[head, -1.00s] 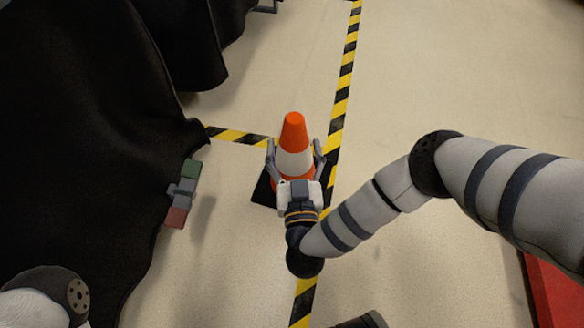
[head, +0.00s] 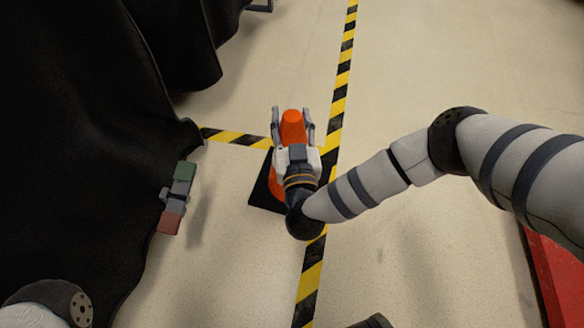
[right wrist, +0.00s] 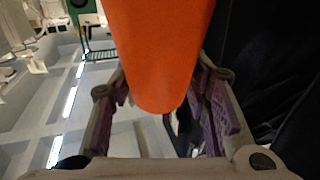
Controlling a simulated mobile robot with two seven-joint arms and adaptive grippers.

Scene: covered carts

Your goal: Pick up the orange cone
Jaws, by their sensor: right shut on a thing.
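The orange cone (head: 293,125) stands on the floor on its black square base (head: 264,192), beside the striped tape. Its upper part shows between the fingers of my right gripper (head: 293,122); the gripper and wrist hide much of its middle. In the right wrist view the cone (right wrist: 158,50) fills the space between the two purple-padded fingers (right wrist: 165,115). My right gripper is shut on the cone near its top. My left gripper is not in view; only a piece of my left arm shows at the lower left.
Black cloth (head: 80,150) covers a cart on the left. A grey, green and red object (head: 177,198) sits at the cloth's edge. Yellow-black tape (head: 340,85) runs along the floor. A red thing (head: 557,280) is at the lower right. The floor at upper right is clear.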

